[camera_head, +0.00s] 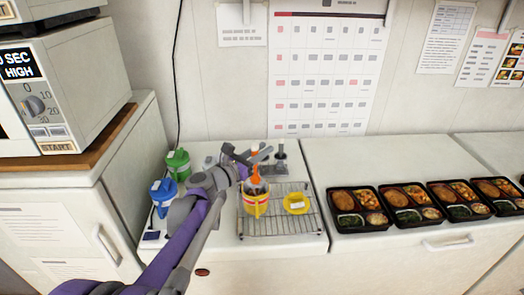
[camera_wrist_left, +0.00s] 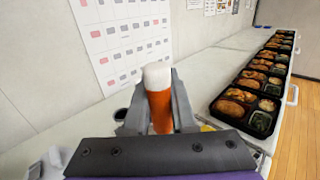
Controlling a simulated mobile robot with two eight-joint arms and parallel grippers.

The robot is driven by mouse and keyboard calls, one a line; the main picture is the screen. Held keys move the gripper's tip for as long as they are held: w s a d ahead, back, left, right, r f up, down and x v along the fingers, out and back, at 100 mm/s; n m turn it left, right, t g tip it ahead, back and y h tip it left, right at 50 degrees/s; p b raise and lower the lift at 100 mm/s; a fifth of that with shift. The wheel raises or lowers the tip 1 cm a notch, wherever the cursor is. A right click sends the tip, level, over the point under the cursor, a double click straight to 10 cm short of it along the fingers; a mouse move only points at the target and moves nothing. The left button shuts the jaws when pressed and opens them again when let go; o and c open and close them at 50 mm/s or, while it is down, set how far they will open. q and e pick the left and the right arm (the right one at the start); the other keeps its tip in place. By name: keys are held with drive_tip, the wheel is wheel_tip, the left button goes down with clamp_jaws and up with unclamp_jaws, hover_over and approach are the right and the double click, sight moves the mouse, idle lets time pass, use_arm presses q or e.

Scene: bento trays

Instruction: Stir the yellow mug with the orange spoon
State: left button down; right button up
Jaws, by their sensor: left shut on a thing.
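The yellow mug (camera_head: 255,206) stands on a wire rack (camera_head: 276,226) on the counter. The orange spoon (camera_head: 256,166) is upright, its lower end down in the mug's opening. My left gripper (camera_head: 262,156) is shut on the spoon's upper part, above the mug. In the left wrist view the orange handle with a white end (camera_wrist_left: 158,98) stands between the two fingers. The spoon's lower end is hidden inside the mug. My right gripper is not in view.
Green (camera_head: 178,164) and blue (camera_head: 163,192) containers stand to the left. A grey tap-like fixture (camera_head: 280,160) is behind. Several bento trays (camera_head: 361,226) line the right counter. A microwave (camera_head: 60,85) stands far left.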

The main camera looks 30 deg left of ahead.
use_arm(q)
drive_tip(key=shift+r, duration=0.1)
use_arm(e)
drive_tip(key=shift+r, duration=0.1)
use_arm(q)
wheel_tip(320, 180, up, 5)
drive_tip(key=p, duration=0.3)
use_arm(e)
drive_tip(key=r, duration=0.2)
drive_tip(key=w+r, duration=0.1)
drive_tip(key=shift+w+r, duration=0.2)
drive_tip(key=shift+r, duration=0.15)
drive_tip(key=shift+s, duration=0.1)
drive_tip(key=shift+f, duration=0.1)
